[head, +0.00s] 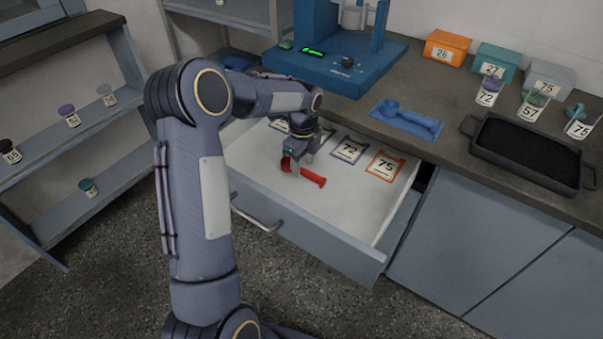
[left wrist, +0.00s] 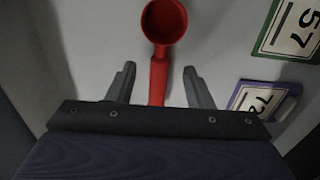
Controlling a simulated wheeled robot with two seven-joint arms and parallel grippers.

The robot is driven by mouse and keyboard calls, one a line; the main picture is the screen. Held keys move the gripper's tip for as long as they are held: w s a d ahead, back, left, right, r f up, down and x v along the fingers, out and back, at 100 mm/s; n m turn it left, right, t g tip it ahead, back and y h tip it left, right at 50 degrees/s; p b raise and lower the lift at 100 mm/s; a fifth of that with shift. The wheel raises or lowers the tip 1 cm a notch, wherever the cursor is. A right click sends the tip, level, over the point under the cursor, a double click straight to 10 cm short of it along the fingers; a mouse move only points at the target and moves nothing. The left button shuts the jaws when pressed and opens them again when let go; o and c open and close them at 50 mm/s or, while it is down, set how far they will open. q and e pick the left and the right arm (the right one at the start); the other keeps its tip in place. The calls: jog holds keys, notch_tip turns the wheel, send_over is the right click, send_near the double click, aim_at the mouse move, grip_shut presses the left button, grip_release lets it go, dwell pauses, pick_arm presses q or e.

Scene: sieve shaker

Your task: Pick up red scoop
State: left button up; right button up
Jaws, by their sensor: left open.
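The red scoop (head: 311,178) lies in the open drawer, its handle pointing to the right and toward the front in the head view. In the left wrist view its round cup (left wrist: 164,20) is at the top and its handle (left wrist: 158,80) runs down between my fingers. My left gripper (head: 298,166) is over the scoop inside the drawer. Its two fingers are apart, one on each side of the handle, in the left wrist view (left wrist: 158,85). I cannot tell how far above the handle the fingers are. My right gripper is not in view.
The pulled-out drawer (head: 335,246) also holds numbered cards, including a purple 72 (head: 349,150) and an orange 75 (head: 385,165). The counter above bears a blue machine (head: 345,75), a blue scoop on a tray (head: 405,119) and a dark pan (head: 527,153). Shelves with jars stand at left.

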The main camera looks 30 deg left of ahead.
pick_arm(q)
notch_tip(320, 180, down, 2)
jog(key=shift+f, duration=0.15)
grip_shut()
dwell(0.3)
jog(key=shift+r, duration=0.6)
notch_tip(320, 180, up, 3)
jog(key=shift+f+p, duration=0.2)
jog(key=shift+p, duration=0.15)
jog(key=s+d+r+p, duration=0.1)
jog(key=s+d+r, duration=0.5)
jog(key=s+r, duration=0.3)
jog(key=s, duration=0.3)
jog(key=shift+s+r+p, duration=0.15)
jog(key=shift+s+p, duration=0.2)
jog(key=shift+p, duration=0.05)
jog(key=shift+d, duration=0.1)
